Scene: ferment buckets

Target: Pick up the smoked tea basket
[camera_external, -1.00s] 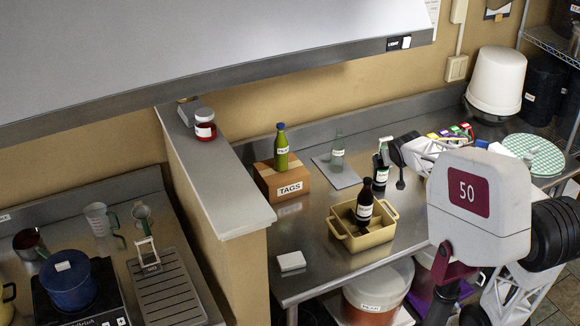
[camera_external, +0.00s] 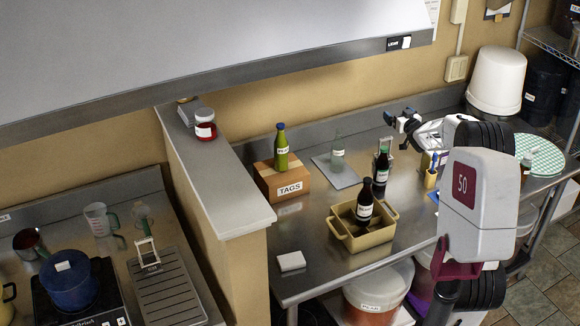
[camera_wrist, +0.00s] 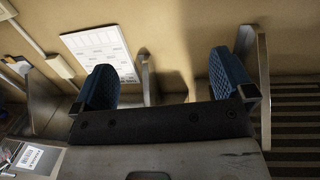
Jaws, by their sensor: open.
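I cannot read a label that marks the smoked tea basket. Two small metal frames with tall handles could be baskets. One handled frame (camera_external: 384,146) stands on the right counter, partly hidden behind a dark bottle (camera_external: 382,166). A similar handled frame (camera_external: 148,254) with a pale label stands on the left counter by a ribbed drain tray. My gripper (camera_external: 400,117) is raised near the back wall, above and behind the frame on the right counter. Its blue pads are wide apart in the wrist view (camera_wrist: 168,85), with only wall between them.
A yellow crate (camera_external: 352,238) holds a dark bottle. A cardboard box (camera_external: 270,184) carries a green bottle (camera_external: 281,148). A clear bottle (camera_external: 338,150) stands on a grey mat. A partition (camera_external: 220,190) divides the two counters. The right counter's front left is mostly clear.

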